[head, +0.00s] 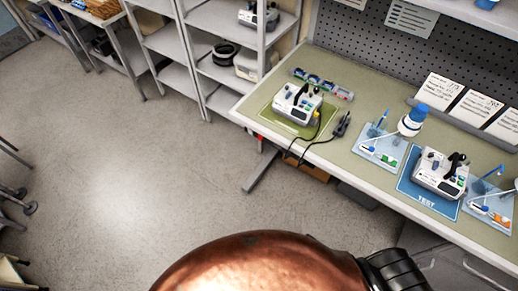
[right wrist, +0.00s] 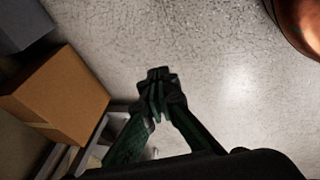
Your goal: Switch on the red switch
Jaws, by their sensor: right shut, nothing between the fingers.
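No switch shows clearly enough to be named as the red switch. A small red spot (head: 258,136) sits at the bench's front edge near the left corner, too small to make out. A grey strip (head: 320,84) with blue round parts and a reddish right end lies at the back of the bench. A white pump (head: 297,103) stands on a green mat, and another white pump (head: 440,174) stands on a blue TEST mat. My right gripper (right wrist: 158,78) is shut and empty, above the floor in the right wrist view. My left gripper is not in view.
The bench (head: 375,92) also holds a black plug with a cable (head: 341,125), clear trays and a blue-capped bottle (head: 411,121). Grey shelves (head: 215,70) stand left of it. A cardboard box (right wrist: 58,95) is left of my right gripper. The floor at left is open.

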